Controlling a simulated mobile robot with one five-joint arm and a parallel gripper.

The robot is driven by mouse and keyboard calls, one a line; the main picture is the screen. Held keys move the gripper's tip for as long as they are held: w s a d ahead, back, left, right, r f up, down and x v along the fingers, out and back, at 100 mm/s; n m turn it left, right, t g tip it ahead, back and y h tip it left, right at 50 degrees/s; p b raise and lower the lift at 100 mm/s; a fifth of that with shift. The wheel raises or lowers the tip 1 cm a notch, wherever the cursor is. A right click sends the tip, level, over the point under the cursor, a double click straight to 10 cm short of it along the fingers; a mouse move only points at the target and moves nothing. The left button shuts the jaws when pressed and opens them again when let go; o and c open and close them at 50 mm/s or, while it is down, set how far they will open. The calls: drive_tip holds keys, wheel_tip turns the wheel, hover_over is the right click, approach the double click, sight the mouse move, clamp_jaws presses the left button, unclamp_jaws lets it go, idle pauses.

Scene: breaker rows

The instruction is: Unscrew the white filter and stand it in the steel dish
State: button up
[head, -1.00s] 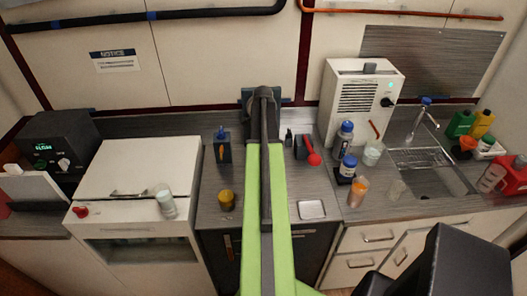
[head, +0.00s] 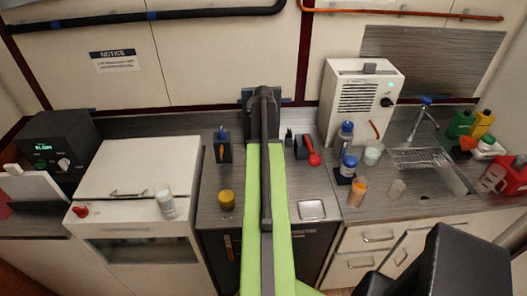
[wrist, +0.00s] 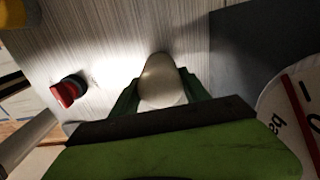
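My gripper (wrist: 162,92) has its green fingers close against both sides of a pale, rounded thing, which looks like the white filter (wrist: 161,78). The fingers look shut on it. In the head view my arm reaches to the back of the counter, and its dark end hides the filter and the fingertips.
A red-ended tool (head: 313,158) lies to the right. Bottles and cups crowd the counter before a white machine (head: 358,100). The wrist view shows a red knob (wrist: 68,92) and a round dial (wrist: 290,115).

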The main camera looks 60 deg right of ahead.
drive_tip(key=c, duration=0.6)
drive_tip(key=shift+o, duration=0.2)
drive_tip(key=n, duration=0.6)
drive_tip(key=shift+n, duration=0.4)
drive_tip(key=n, duration=1)
drive_tip(key=shift+n, duration=0.3)
drive_tip(key=o, duration=1.3)
drive_tip(key=shift+c, duration=0.2)
